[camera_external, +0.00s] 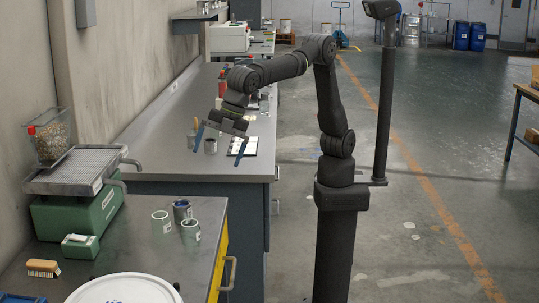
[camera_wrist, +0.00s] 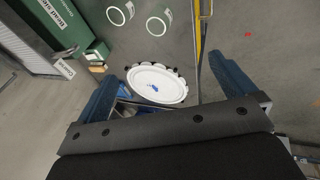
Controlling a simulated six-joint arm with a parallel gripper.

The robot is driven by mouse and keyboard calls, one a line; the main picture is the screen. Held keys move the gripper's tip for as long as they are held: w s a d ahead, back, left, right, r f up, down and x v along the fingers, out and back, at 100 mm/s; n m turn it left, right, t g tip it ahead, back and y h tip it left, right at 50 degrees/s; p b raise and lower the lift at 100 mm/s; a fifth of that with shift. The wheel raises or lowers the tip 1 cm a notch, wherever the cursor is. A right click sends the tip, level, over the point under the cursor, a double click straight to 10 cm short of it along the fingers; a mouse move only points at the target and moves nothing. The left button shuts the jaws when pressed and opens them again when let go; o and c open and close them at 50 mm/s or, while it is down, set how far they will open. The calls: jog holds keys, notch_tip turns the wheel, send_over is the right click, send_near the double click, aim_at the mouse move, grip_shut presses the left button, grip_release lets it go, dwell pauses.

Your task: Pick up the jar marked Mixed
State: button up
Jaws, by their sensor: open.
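Three small jars stand close together on the near bench: a pale green-white one at left (camera_external: 161,223), a dark blue-grey one behind (camera_external: 182,210) and a pale one at right (camera_external: 190,231). I cannot read the word Mixed on any of them. Two jars with pale rims also show at the top of the wrist view, one at left (camera_wrist: 118,14) and one at right (camera_wrist: 158,24). My gripper (camera_external: 218,145) is open and empty, its blue fingers apart, in the air above and beyond the jars. Its fingers (camera_wrist: 163,75) frame the lower wrist view.
A brush (camera_external: 43,267) and a white-lidded tub (camera_external: 125,290) are nearer. A yellow bench edge (camera_external: 221,258) borders the right. More containers stand on the far bench.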

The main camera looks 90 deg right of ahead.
jog(key=shift+c, duration=0.4)
jog(key=c, duration=0.5)
jog(key=shift+f, duration=0.1)
jog(key=n+t+y, duration=0.3)
jog(key=n+t, duration=0.5)
jog(key=n, duration=1.4)
send_near(182, 226)
jog(key=shift+t, duration=0.3)
jog(key=x, duration=0.4)
jog(key=shift+d+f, duration=0.15)
jog(key=shift+d, duration=0.05)
jog(key=shift+d+f+x, duration=0.1)
jog(key=shift+d+x, duration=0.05)
jog(key=shift+x, duration=0.75)
jog(key=shift+d+f+x, duration=0.1)
jog(key=shift+f+x, duration=0.05)
jog(key=shift+x, duration=0.75)
jog(key=shift+d+f+x, duration=0.1)
jog(key=shift+d+x, duration=0.05)
jog(key=shift+x, duration=0.7)
